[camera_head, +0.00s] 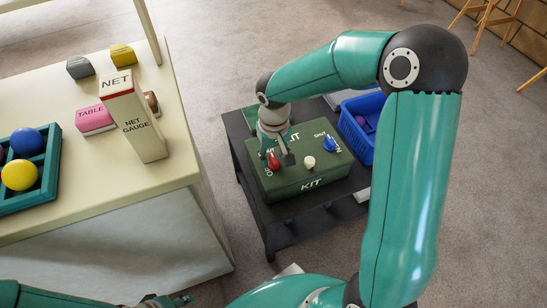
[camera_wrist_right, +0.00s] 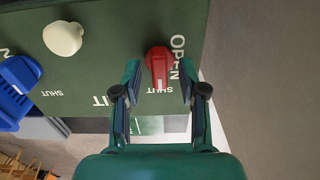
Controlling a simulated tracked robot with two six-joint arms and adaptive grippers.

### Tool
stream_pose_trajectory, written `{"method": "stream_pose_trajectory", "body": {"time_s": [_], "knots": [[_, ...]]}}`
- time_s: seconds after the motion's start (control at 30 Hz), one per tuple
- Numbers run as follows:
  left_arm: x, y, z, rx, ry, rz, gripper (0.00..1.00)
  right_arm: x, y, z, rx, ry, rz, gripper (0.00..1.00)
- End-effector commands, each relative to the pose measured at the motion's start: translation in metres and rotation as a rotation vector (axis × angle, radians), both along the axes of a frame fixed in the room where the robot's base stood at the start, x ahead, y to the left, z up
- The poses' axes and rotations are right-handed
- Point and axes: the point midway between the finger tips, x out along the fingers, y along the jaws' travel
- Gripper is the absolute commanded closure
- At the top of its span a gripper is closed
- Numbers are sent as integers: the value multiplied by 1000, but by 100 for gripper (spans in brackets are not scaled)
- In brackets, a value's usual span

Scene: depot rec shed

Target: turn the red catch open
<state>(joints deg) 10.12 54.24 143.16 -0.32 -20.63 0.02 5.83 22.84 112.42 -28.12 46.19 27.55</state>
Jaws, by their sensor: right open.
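The red catch (camera_head: 273,161) sits on the lid of a dark green kit box (camera_head: 300,186) on a low dark table. In the right wrist view the red catch (camera_wrist_right: 157,62) has a white mark at its lower end, by the word SHUT; OPEN is printed to its right. My right gripper (camera_head: 279,154) is over the box at the catch. In the wrist view its open fingers (camera_wrist_right: 161,70) stand either side of the catch's lower part, with gaps showing. My left gripper (camera_head: 168,300) shows only partly at the bottom edge; its jaws are unclear.
A cream knob (camera_head: 309,162) and a blue catch (camera_head: 330,143) share the lid. A blue basket (camera_head: 362,128) stands behind right. A cream counter (camera_head: 60,225) at left holds a net gauge box (camera_head: 135,125), a teal tray (camera_head: 52,165) with balls, and small blocks.

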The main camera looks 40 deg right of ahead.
Motion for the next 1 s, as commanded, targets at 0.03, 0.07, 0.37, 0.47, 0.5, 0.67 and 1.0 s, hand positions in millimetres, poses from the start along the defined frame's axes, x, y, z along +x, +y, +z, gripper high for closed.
{"method": "stream_pose_trajectory", "body": {"time_s": [0.03, 0.07, 0.37, 0.47, 0.5, 0.67, 1.0], "knots": [[0, 0, -1, 0, 0, 0, 60, 0, 0, -2, 0, 1, 0, 58], [0, 0, -1, 0, 0, 0, 60, 0, 0, -3, 0, 1, 0, 58], [0, 0, -1, 0, 0, 0, 60, 0, 0, -3, 0, 0, 0, 68], [0, 0, -1, 0, 0, 0, 60, 0, 0, -2, 0, 0, 0, 85], [0, 0, -1, 0, 0, 0, 60, 0, 0, -2, 0, 0, 0, 92], [0, 0, -1, 0, 0, 0, 60, 0, 0, -2, 0, 0, 0, 100], [0, 0, 2, 0, 0, 0, 60, 0, 0, -2, 0, 0, 38, 100]]}}
